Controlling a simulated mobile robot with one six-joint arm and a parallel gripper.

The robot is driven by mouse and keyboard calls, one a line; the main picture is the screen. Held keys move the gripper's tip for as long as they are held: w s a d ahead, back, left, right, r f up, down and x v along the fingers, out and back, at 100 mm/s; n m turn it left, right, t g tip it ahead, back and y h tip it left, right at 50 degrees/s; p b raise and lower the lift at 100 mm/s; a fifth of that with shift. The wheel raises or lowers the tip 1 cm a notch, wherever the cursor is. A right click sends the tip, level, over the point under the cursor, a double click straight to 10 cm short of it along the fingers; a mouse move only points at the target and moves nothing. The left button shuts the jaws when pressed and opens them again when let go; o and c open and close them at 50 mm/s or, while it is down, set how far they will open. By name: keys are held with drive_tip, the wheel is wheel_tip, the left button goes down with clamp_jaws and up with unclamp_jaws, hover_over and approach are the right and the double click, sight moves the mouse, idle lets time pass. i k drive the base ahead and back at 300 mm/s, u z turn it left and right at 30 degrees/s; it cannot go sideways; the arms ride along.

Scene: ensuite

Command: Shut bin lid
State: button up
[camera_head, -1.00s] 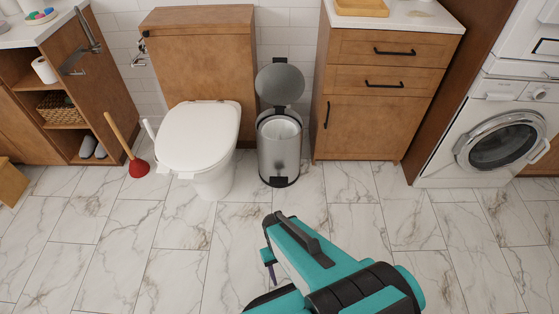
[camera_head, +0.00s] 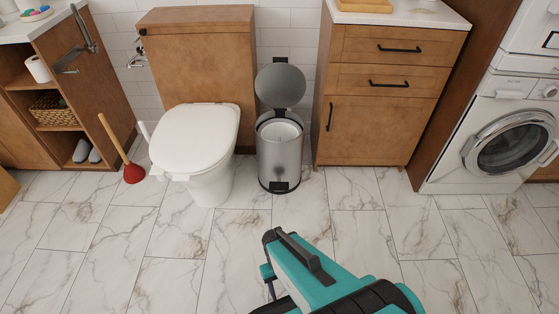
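The bin (camera_head: 280,158) is a grey metal cylinder with a white liner, standing upright on the floor between the toilet and the wooden cabinet. Its round grey lid (camera_head: 281,86) is raised, tilted up at the back of the bin. A dark pedal shows at the bin's foot. My arm, teal and black, reaches in from the bottom edge. The end of my arm (camera_head: 272,254) is over the floor in front of the bin, apart from it. The gripper's fingers are not clearly seen, so I cannot tell its opening.
The toilet (camera_head: 195,140), lid down, stands close at the bin's left. A plunger (camera_head: 133,171) is further left. The wooden cabinet (camera_head: 375,125) is close at the right, with a washing machine (camera_head: 500,145) beyond. The marble-tiled floor in front is clear.

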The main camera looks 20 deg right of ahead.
sight(280, 84)
drive_tip(key=k, duration=0.65)
drive_tip(key=z, duration=0.6)
drive_tip(key=i, duration=1.75)
drive_tip(key=u, duration=0.55)
